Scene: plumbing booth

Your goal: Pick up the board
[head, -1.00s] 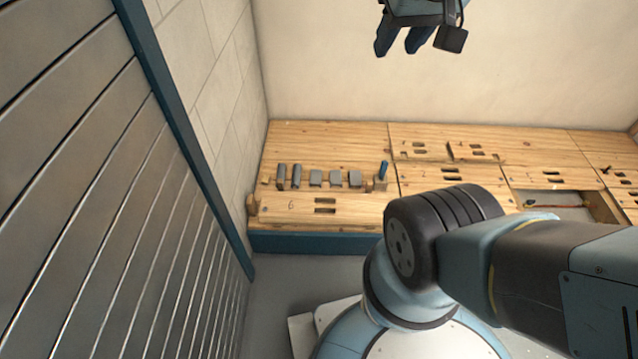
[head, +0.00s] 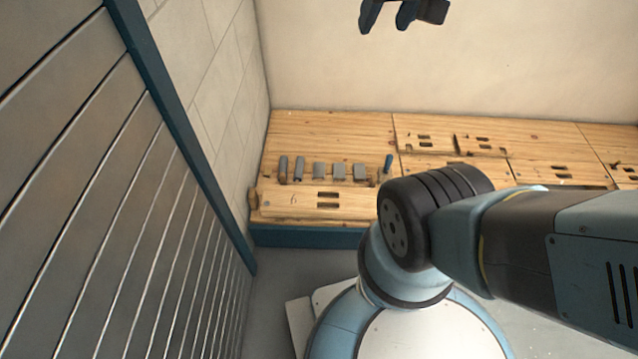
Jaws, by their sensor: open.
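Several wooden boards with paired hand slots cover the low platform by the back wall. One board (head: 400,202) at the front left is marked 6. Which one the task means cannot be told. My gripper (head: 385,24) is at the top edge, open and empty, its two dark fingers apart against the wall, clear of every board. The rest of the gripper is out of frame.
A rack of grey tools (head: 319,171) and a blue-handled tool (head: 388,163) stand on the left boards. A slatted metal panel (head: 110,200) closes off the left side. My arm hides the platform's front right.

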